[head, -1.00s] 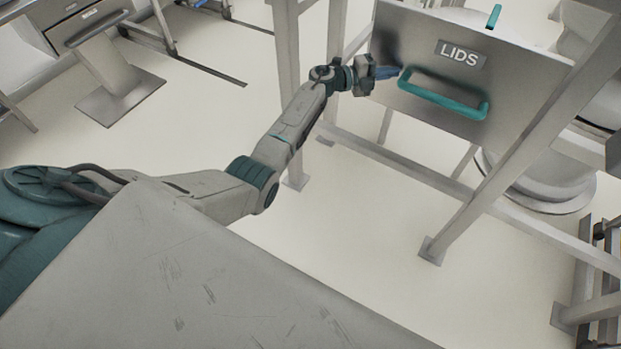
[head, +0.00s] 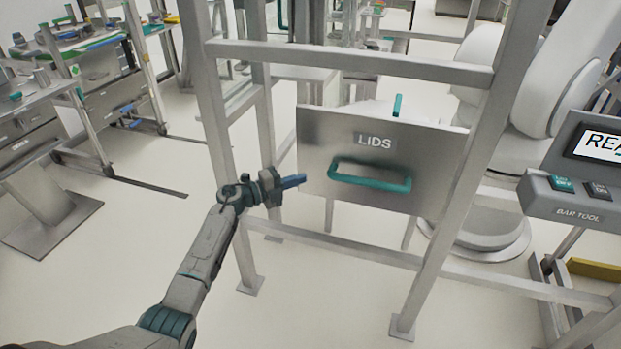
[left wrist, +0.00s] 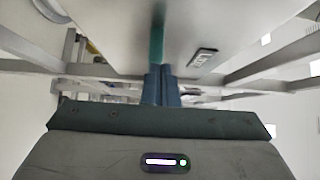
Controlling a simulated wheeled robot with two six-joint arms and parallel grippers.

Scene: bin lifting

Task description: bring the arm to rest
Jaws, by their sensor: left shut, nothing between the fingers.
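My left arm comes in from the bottom left of the head view. Its gripper (head: 293,182) has blue fingers pressed together with nothing between them. The fingertips are close to the left edge of a grey metal bin front marked LIDS (head: 319,150), left of its teal handle (head: 370,180). In the left wrist view the shut fingers (left wrist: 161,85) point at the bin's grey panel (left wrist: 110,30), with the teal handle (left wrist: 157,48) in line beyond them. I cannot tell whether the fingers touch it. My right gripper is not in view.
A grey metal frame (head: 350,58) surrounds the bin, with a post (head: 215,120) close to my left gripper. A BAR TOOL console (head: 575,200) stands at the right. Benches with drawers (head: 35,150) stand at the left. The floor (head: 130,235) at lower left is clear.

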